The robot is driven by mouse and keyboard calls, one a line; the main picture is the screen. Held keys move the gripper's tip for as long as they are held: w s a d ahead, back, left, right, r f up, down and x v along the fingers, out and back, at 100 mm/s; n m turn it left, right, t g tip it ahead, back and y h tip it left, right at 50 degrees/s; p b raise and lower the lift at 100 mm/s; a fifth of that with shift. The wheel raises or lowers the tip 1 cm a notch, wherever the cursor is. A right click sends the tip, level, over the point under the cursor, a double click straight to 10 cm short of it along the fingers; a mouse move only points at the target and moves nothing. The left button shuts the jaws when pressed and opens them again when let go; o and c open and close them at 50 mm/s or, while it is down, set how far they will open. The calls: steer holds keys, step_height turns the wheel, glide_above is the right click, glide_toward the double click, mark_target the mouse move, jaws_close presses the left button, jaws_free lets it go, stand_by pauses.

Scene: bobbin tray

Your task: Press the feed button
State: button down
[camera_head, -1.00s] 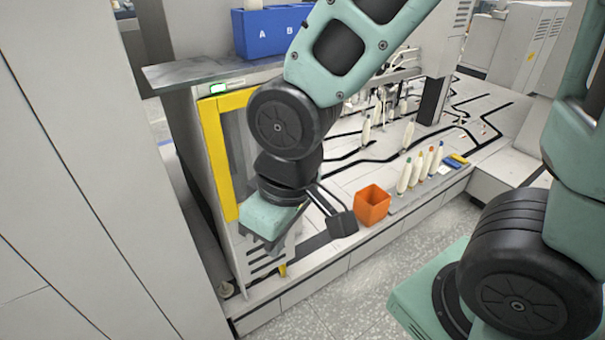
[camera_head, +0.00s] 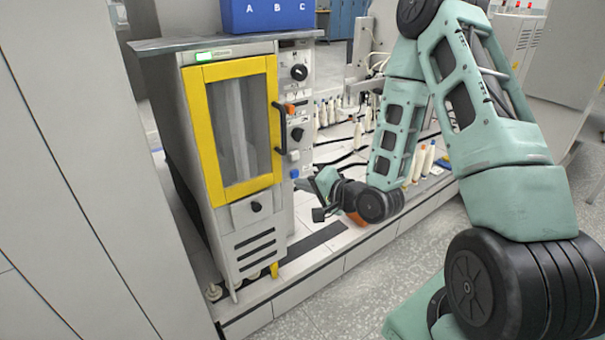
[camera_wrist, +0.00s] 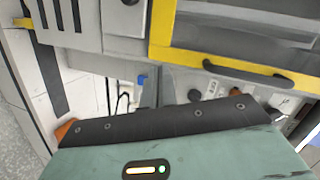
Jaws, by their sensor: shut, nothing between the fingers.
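The white machine with a yellow-framed door (camera_head: 196,130) has a control column on its right side. The column carries black knobs (camera_head: 299,72), an orange-brown knob (camera_head: 290,108) and, low down, a small blue part (camera_head: 295,173). I cannot read which control is the feed button. My gripper (camera_head: 304,184) is shut and empty, just right of the column near the blue part; I cannot tell if they touch. In the wrist view the blue part (camera_wrist: 141,80) shows beyond the black bar of my gripper, with the yellow door frame (camera_wrist: 190,62) above. My fingertips are mostly hidden there.
The black door handle (camera_head: 279,130) sticks out beside the controls. A blue lettered bin (camera_head: 268,17) stands on top of the machine. An orange box (camera_head: 357,219) is partly hidden behind my wrist. Several bobbins (camera_head: 420,163) stand on the platform to the right.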

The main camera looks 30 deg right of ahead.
steer(key=s+d+f+m+t+h+b, duration=0.1)
steer(key=s+d+m+t+h, duration=0.1)
steer(key=d+m, duration=0.3)
steer(key=shift+s+d+m+t+h, duration=0.4)
steer(key=shift+s+d+t, duration=0.2)
steer(key=shift+d+t, duration=0.3)
steer(key=shift+w+f, duration=0.1)
steer(key=shift+w, duration=0.05)
steer(key=w+b, duration=0.1)
steer(key=b, duration=0.2)
steer(key=w+b, duration=0.2)
steer(key=b, duration=0.1)
steer(key=w+b, duration=0.1)
steer(key=b, duration=0.2)
steer(key=shift+w+d+f+b, duration=0.15)
steer(key=shift+w+f+b, duration=0.1)
steer(key=shift+b, duration=0.1)
steer(key=b, duration=0.3)
steer(key=shift+w+a, duration=0.1)
steer(key=shift+a, duration=0.1)
